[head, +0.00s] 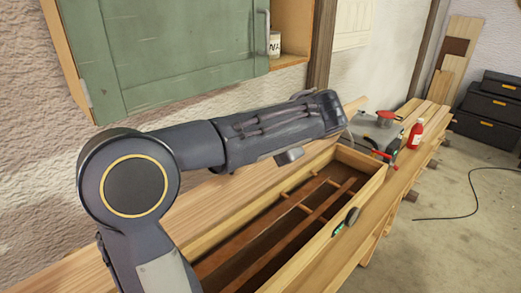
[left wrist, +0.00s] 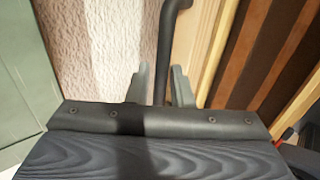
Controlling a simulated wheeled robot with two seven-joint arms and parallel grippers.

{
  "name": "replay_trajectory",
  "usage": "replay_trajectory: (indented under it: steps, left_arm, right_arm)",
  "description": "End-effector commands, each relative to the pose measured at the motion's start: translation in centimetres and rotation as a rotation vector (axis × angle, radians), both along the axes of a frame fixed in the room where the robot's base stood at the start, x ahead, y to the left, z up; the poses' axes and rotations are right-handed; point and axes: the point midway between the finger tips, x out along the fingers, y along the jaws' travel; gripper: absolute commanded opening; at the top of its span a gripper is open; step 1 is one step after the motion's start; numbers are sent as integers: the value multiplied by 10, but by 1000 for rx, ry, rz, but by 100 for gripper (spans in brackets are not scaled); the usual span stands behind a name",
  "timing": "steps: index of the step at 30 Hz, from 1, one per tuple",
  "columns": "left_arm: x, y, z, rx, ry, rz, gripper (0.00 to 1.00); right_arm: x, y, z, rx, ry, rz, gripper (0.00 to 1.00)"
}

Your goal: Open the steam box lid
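The steam box (head: 365,160) is a long pale wooden box on the bench, with its top open in the head view and brown slats (head: 300,200) showing inside. A pale wooden panel (head: 205,205) runs along its wall side; it looks like the raised lid, partly hidden by my left arm. In the left wrist view a dark bar handle (left wrist: 170,30) runs between the two fingers of my left gripper (left wrist: 160,75). The fingers are close together around it and appear shut on it. In the head view the fingertips cannot be made out. My right gripper is in neither view.
A green cabinet (head: 165,50) hangs on the wall above my left arm. Past the box's far end are a grey unit (head: 375,130) and a red bottle (head: 415,133). Black cases (head: 490,110) stand on the floor behind.

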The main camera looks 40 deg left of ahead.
Motion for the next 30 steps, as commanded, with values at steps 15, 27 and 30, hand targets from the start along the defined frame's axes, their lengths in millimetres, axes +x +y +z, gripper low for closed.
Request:
replay_trajectory:
  steps: [15,27,30]
  left_arm:
    - [0,-2,0,-2,4,0,47]
    - [-3,-37,30,-2,4,0,47]
    - [-3,-46,38,-2,3,2,47]
  right_arm:
    - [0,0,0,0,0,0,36]
    - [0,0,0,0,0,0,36]
    - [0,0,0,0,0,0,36]
